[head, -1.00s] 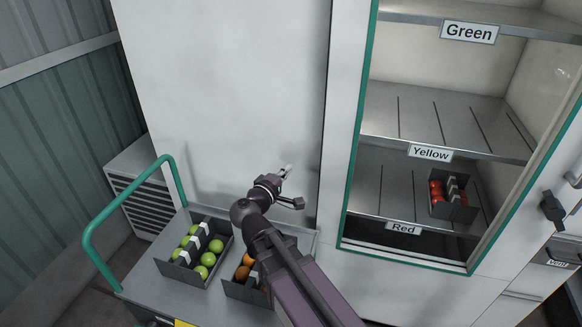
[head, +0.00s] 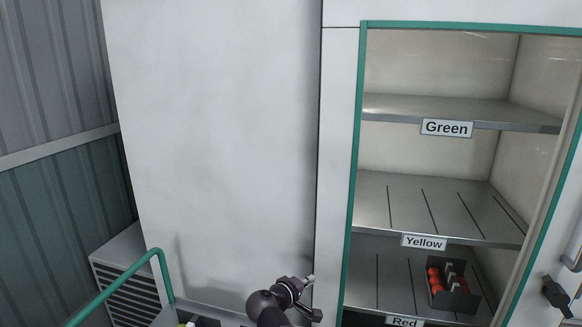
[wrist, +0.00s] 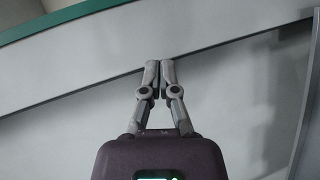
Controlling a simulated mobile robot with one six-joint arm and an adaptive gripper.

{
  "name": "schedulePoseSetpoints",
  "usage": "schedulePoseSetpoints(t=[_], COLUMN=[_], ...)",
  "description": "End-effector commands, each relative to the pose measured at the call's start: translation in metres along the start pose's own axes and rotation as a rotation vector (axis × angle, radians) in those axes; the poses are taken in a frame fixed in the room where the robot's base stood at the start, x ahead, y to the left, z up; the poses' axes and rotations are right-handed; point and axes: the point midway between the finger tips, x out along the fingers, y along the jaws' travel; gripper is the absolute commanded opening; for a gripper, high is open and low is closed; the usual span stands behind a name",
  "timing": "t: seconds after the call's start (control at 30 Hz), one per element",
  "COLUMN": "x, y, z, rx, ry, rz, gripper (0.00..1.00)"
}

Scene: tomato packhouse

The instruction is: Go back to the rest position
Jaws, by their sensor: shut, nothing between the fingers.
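My gripper (wrist: 159,75) shows in the wrist view with its two grey fingers together and nothing between them. A pale wall and a green edge strip lie behind it there. In the head view my wrist shows at the bottom centre, in front of the white cabinet wall and left of the shelf opening. The fingertips are small there. The rest of my arm is cut off by the lower edge of the picture.
The open cabinet has shelves labelled Green (head: 447,128), Yellow (head: 424,242) and Red (head: 405,321). A dark crate of red tomatoes (head: 464,301) stands on the Red shelf. The other two shelves look empty. A green cart handle (head: 157,262) rises at lower left.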

Motion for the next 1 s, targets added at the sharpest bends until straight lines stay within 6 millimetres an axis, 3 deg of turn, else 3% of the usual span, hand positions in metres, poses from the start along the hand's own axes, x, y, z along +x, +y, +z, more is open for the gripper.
schedulePoseSetpoints(t=[0.2,0.43,0.7,1.0], x=[0.032,0.046,0.042,0.025], y=[-0.022,-0.048,-0.073,-0.086], z=[0.058,0.108,0.152,0.177], rx=[0.131,0.271,0.440,0.600], ry=[-0.174,-0.336,-0.497,-0.607], rz=[-0.231,-0.478,-0.774,-1.065], gripper=[0.00,0.00,0.00,0.00])
